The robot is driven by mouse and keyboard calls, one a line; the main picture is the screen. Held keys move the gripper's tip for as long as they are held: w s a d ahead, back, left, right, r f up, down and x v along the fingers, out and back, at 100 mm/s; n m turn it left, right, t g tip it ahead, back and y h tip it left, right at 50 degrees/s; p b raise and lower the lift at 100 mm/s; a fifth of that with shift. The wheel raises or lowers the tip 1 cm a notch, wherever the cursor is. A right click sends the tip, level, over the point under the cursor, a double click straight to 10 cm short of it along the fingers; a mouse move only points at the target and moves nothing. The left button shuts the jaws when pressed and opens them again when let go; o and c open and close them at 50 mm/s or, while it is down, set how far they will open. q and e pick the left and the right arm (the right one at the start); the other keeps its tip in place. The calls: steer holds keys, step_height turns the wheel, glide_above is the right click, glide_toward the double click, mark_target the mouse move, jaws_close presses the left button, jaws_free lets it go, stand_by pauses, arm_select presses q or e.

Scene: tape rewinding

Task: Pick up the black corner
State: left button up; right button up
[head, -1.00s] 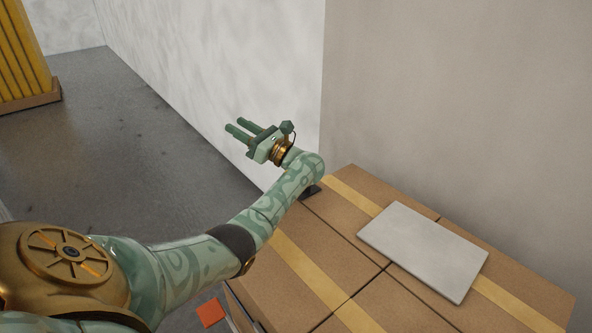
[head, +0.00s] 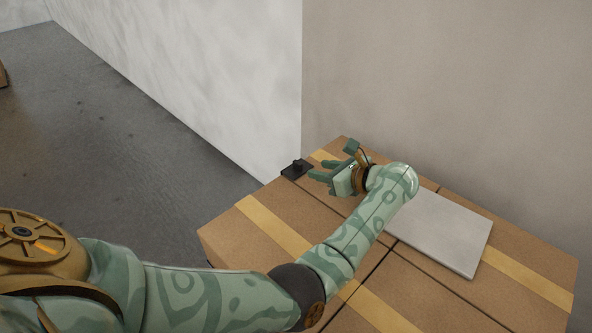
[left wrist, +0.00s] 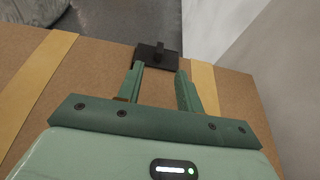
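The black corner (head: 297,169) sits at the far left corner of the taped cardboard boxes, by the wall. It is a flat dark piece with a small upright knob. In the left wrist view the black corner (left wrist: 156,54) lies just beyond the fingertips, roughly between them. My left gripper (head: 318,180) is to the right of it, above the cardboard, with its fingers pointing toward it. In the left wrist view the left gripper (left wrist: 160,70) is open, with nothing between its fingers. My right gripper is not in view.
The cardboard boxes (head: 262,250) with yellow tape form the work surface. A light grey flat panel (head: 440,235) lies on them at the right, partly behind my left forearm. A wall (head: 450,80) rises behind the boxes. Open floor (head: 120,140) lies to the left.

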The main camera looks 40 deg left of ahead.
mark_target(302, 166)
arm_select(q)
steer(key=b+x, duration=0.1)
steer(key=x, duration=0.5)
steer(key=shift+a+f, duration=0.15)
steer(key=shift+a, duration=0.1)
jaws_close()
